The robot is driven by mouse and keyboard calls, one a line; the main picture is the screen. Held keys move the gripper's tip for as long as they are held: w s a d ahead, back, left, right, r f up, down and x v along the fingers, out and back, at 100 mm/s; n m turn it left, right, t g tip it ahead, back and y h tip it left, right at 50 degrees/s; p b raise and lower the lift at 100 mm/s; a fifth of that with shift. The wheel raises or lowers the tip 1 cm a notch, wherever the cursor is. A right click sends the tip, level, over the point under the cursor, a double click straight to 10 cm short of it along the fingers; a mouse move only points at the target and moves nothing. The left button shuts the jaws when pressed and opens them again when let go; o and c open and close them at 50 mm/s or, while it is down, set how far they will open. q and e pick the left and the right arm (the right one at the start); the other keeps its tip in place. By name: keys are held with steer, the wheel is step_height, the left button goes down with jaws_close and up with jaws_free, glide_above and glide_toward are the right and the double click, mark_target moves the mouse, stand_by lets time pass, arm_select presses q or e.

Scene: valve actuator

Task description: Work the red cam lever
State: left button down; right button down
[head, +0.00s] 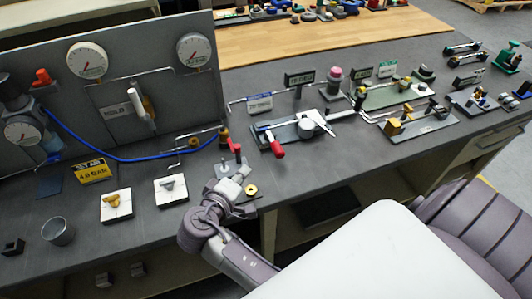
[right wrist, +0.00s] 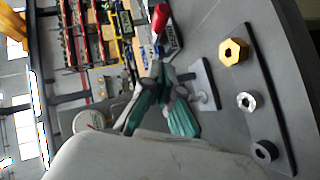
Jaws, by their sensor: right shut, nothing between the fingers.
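A red lever handle (head: 275,149) sticks out from the near left of a grey fixture (head: 267,132) on the bench. A red handle also shows at the top of the right wrist view (right wrist: 160,17), beyond the fingers. A smaller red upright piece (head: 237,152) stands by a small grey plate (head: 223,171); I cannot tell which red part is the cam lever. My right gripper (head: 241,174) is shut and empty, just in front of that plate and apart from the longer red handle. Its teal fingers (right wrist: 162,78) show in the right wrist view. My left gripper is not in view.
A brass nut (head: 251,190) lies right of my gripper; the wrist view also shows a silver nut (right wrist: 246,101) and a dark nut (right wrist: 264,151). A blue hose (head: 140,160) and gauge panel (head: 140,90) stand left. More fixtures (head: 405,124) fill the right.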

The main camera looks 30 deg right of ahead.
mark_target(274, 150)
steer(key=b+x, duration=0.1)
steer(key=x, duration=0.2)
steer(key=b+x, duration=0.1)
steer(key=x, duration=0.2)
steer(key=b+x, duration=0.2)
steer(key=x, duration=0.1)
steer(key=shift+w+d+r, duration=0.15)
steer(key=shift+w+d, duration=0.1)
steer(key=shift+w, duration=0.25)
steer(key=shift+s+d+f, duration=0.1)
steer(key=shift+d+f, duration=0.15)
steer(key=shift+d, duration=0.3)
steer(key=shift+s+d+f, duration=0.1)
steer(key=shift+d+f, duration=0.15)
steer(key=shift+d, duration=0.3)
steer(key=shift+s+d+f+b, duration=0.15)
steer(key=shift+s+d+b, duration=0.15)
steer(key=shift+d, duration=0.4)
steer(key=shift+s+d+f, duration=0.2)
steer(key=shift+d, duration=0.35)
steer(key=shift+w, duration=0.1)
